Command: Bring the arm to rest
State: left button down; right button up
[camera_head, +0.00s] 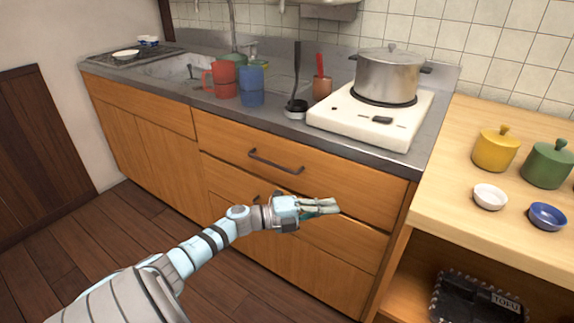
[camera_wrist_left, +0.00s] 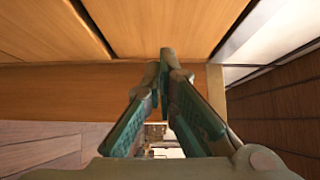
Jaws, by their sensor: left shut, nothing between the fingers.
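My left arm comes in from the lower left in the head view. Its left gripper (camera_head: 322,208) is in front of the wooden drawers below the counter, pointing right. The fingers are shut and hold nothing. In the left wrist view the two green-padded fingers meet at the tips (camera_wrist_left: 166,62), with wooden cabinet panels (camera_wrist_left: 165,25) beyond them. I cannot tell from these views how far the fingertips are from the wood. My right gripper shows in neither view.
The drawer with a dark handle (camera_head: 277,161) is shut. On the counter stand a red mug (camera_head: 222,80), a blue mug (camera_head: 250,86), and a pot (camera_head: 387,75) on a white stove (camera_head: 340,116). At right a wooden shelf (camera_head: 440,215) holds yellow and green jars. Wooden floor lies open at lower left.

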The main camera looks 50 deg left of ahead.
pick_arm(q)
jog(key=p+v, duration=0.1)
jog(key=v, duration=0.6)
jog(key=shift+s+a+f+p, duration=0.15)
jog(key=shift+s+a+p, duration=0.15)
jog(key=shift+p, duration=0.1)
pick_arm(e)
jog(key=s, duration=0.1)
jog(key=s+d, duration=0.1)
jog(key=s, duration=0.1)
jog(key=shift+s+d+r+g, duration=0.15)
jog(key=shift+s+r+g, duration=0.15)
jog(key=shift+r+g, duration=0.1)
